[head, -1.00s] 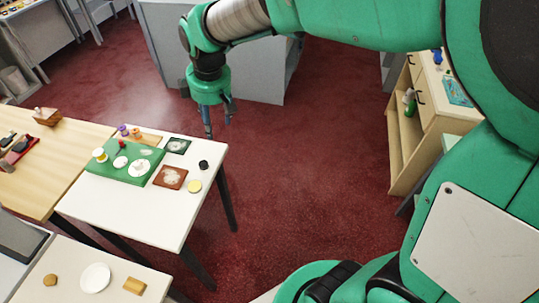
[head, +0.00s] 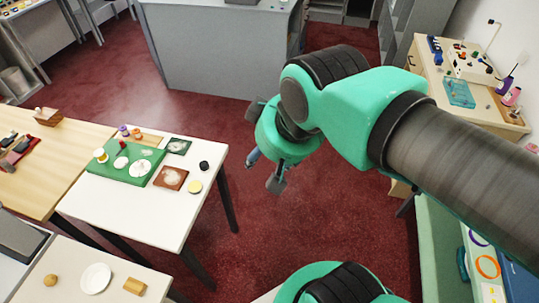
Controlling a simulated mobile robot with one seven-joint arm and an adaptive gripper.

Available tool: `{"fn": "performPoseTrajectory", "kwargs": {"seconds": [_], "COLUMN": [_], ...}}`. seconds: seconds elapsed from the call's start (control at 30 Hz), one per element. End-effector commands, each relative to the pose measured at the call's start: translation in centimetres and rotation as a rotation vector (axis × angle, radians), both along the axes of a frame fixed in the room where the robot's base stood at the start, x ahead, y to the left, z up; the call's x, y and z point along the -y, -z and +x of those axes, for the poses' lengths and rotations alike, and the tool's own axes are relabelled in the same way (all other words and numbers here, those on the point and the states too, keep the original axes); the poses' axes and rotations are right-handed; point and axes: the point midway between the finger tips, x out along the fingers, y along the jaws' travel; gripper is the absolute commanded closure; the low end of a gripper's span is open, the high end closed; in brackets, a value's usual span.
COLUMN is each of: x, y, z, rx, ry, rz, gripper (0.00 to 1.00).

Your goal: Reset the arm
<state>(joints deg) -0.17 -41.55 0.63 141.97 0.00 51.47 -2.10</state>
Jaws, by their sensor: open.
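My gripper (head: 265,172) is at the end of my green and black arm near the middle of the head view. Its fingers are apart, with nothing between them. It hangs over the open red floor, to the right of the white table (head: 165,225) and clear of it. Part of the gripper is hidden behind my own wrist.
The white table holds a green board (head: 108,165), a brown framed square (head: 171,178) and a black round piece (head: 204,165). A grey counter (head: 200,60) stands behind. A wooden cabinet (head: 425,55) with small items is at right. Red floor (head: 330,220) lies open between.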

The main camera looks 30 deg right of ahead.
Motion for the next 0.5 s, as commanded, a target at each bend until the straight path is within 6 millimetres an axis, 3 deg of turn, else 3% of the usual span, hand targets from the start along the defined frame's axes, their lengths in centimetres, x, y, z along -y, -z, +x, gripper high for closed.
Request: {"fn": "performPoseTrajectory", "kwargs": {"seconds": [0.13, 0.5], "x": [0.10, 0.10], "y": [0.14, 0.16], "z": [-0.93, -1.01], "rx": [0.011, 0.012], "ry": [0.033, 0.037], "rz": [0.015, 0.018], "gripper": [0.48, 0.48]}}
